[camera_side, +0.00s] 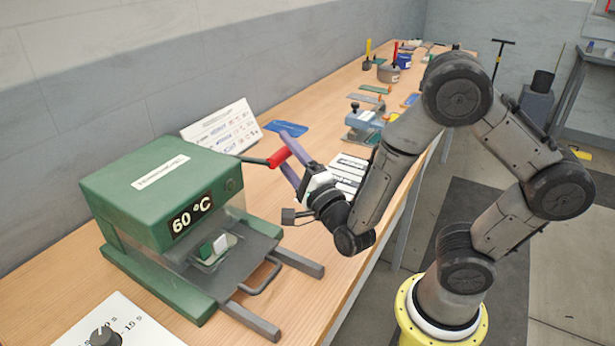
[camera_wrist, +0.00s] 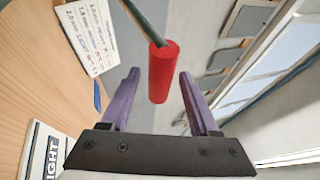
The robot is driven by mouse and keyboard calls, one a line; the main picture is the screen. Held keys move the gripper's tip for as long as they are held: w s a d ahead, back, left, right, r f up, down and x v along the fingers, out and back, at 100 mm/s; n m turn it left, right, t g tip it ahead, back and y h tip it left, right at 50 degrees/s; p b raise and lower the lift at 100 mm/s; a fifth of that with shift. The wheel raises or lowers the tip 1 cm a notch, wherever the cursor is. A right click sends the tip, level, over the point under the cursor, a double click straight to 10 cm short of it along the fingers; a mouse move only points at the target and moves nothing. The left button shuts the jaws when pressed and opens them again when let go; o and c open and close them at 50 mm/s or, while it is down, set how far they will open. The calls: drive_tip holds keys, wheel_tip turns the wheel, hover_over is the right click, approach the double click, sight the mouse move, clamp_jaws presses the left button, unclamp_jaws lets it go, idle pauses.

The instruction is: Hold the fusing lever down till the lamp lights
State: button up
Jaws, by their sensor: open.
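The fusing lever is a thin dark rod with a red grip (camera_side: 279,157), reaching out from the green press (camera_side: 130,200) at about the height of its top. My gripper (camera_side: 285,150) has two purple fingers, open at the red grip. In the wrist view the red grip (camera_wrist: 163,72) shows between the fingertips (camera_wrist: 158,76), with a gap on each side. A small dark round spot (camera_side: 230,184) is on the press's side; I cannot tell whether it is the lamp, and no lit lamp shows.
A tray (camera_side: 215,249) with a white and green piece sits under the press head, between grey rails. A dial panel (camera_side: 105,325) is at front left. A printed card (camera_side: 222,127) stands behind the press. Labelled cards (camera_side: 349,172) lie beyond my gripper.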

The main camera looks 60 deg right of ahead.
drive_tip(key=v, duration=1.2)
drive_tip(key=shift+s, duration=0.15)
drive_tip(key=shift+r, duration=0.1)
drive_tip(key=shift+c, duration=0.4)
